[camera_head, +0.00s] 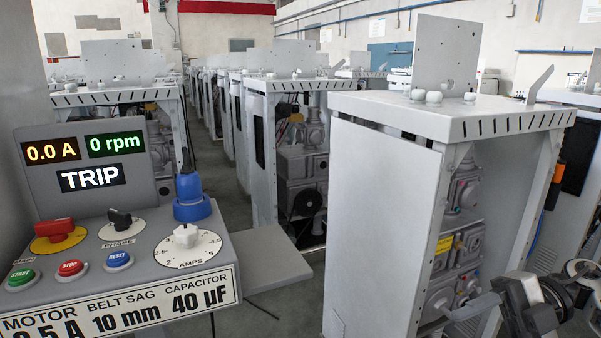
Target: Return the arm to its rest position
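My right arm comes in at the lower right corner. Its end, with my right gripper (522,305), is in front of the lower right of the near white cabinet. The fingers are not clear enough to tell open from shut, and I cannot make out anything held. My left arm and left gripper are not in view. At the left stands a grey control panel (222,250). Its display (85,168) reads 0.0 A, 0 rpm and TRIP. The panel bears a red-and-yellow main switch (55,232), a phase knob (120,219) and a white amps dial (186,237).
Green start (21,277), red stop (71,268) and blue reset (119,260) buttons line the panel front. A blue upright fitting (191,200) stands behind the dial. The near white cabinet (380,210) is close to my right arm. Rows of similar cabinets (262,150) fill the background.

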